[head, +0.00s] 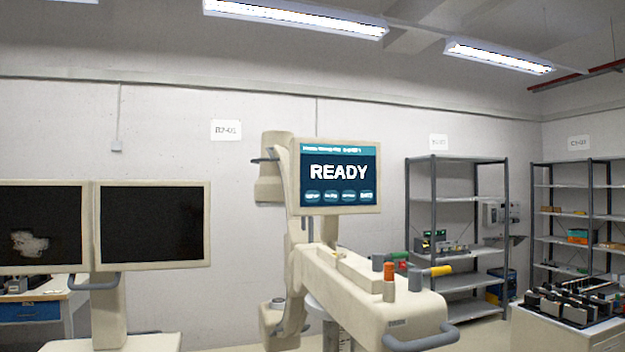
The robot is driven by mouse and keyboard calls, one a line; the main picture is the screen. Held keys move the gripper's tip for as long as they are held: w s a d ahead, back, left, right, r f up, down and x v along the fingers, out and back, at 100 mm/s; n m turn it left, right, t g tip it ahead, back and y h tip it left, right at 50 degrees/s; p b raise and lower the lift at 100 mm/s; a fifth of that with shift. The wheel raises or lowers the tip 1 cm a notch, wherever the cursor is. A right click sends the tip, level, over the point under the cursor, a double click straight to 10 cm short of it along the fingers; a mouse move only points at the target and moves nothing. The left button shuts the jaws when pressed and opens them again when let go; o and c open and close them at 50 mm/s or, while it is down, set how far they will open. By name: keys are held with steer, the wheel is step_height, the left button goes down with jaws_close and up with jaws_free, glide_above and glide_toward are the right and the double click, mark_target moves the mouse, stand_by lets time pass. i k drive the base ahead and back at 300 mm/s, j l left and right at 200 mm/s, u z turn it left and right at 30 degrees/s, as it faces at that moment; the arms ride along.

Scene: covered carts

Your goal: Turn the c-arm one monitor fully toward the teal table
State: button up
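A beige C-arm unit (360,290) stands in the middle of the head view. Its monitor (340,178) is upright on top, lit, and reads "READY"; its screen faces mostly toward me. The unit's control deck below carries orange, grey, green, red and yellow knobs or handles, and a grey push handle (422,338) is at its front right. I cannot make out a teal table in this view. My gripper is not in view.
A beige stand with two dark monitors (152,224) is at the left, before a bench with a blue drawer (30,311). Metal shelves (457,200) stand against the back wall and at the right. A white cart (565,330) with dark parts on top is at the lower right.

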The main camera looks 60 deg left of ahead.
mark_target(329, 178)
steer(key=i+u, duration=0.15)
steer(key=u, duration=0.3)
steer(key=i+u, duration=0.15)
steer(key=u, duration=0.35)
steer(key=i+u, duration=0.1)
steer(key=u, duration=0.35)
steer(key=i+l+u, duration=0.1)
steer(key=u, duration=0.35)
steer(key=i+l+u, duration=0.15)
steer(key=u, duration=0.3)
steer(key=i+l+u, duration=0.3)
steer(key=l, duration=0.45)
steer(key=i+l+u, duration=0.15)
steer(key=l+u, duration=0.15)
steer(key=l, duration=0.45)
steer(key=i+l+u, duration=0.1)
steer(key=l+u, duration=0.15)
steer(key=l, duration=0.6)
steer(key=l+u, duration=0.3)
steer(key=l, duration=1.5)
steer(key=i+l, duration=0.15)
steer(key=l, duration=0.15)
steer(key=i+l, duration=0.1)
steer(key=l, duration=0.2)
steer(key=i+l, duration=0.15)
steer(key=l, duration=0.15)
steer(key=i+l, duration=0.3)
steer(key=i, duration=0.05)
